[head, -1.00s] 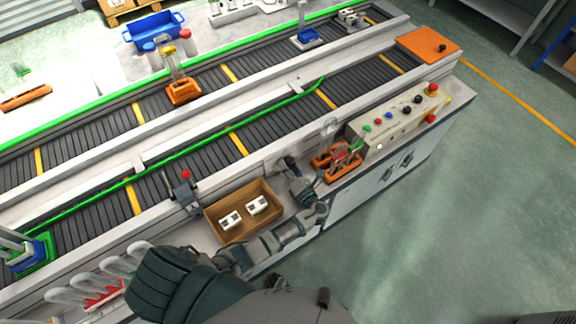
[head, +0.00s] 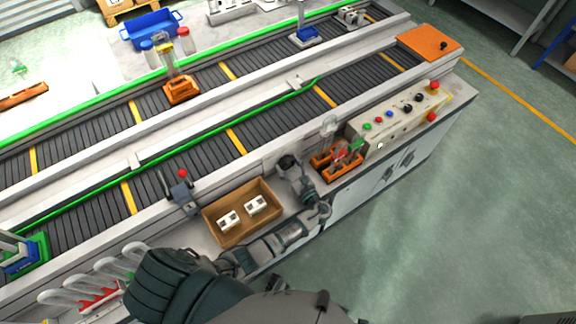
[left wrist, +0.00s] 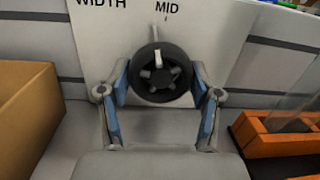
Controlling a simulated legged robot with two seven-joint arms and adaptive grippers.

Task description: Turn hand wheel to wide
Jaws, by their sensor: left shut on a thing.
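The black hand wheel (left wrist: 162,84) is mounted on a white panel (left wrist: 215,30) in the left wrist view. The panel reads "WIDTH" at the left and "MID" above the wheel. A pale pointer (left wrist: 156,57) on the wheel points up, close to the MID mark and slightly left of it. My left gripper (left wrist: 160,74) is shut on the wheel, with one blue-padded finger on each side. In the head view my left gripper (head: 290,170) reaches the dark wheel (head: 286,161) on the conveyor's near side. My right gripper is not in view.
A brown box (head: 210,225) with white parts stands left of the gripper. Orange holders (head: 322,160) with tools stand close at its right, beside a button panel (head: 400,118). A red-knobbed lever (head: 182,190) stands left of the box.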

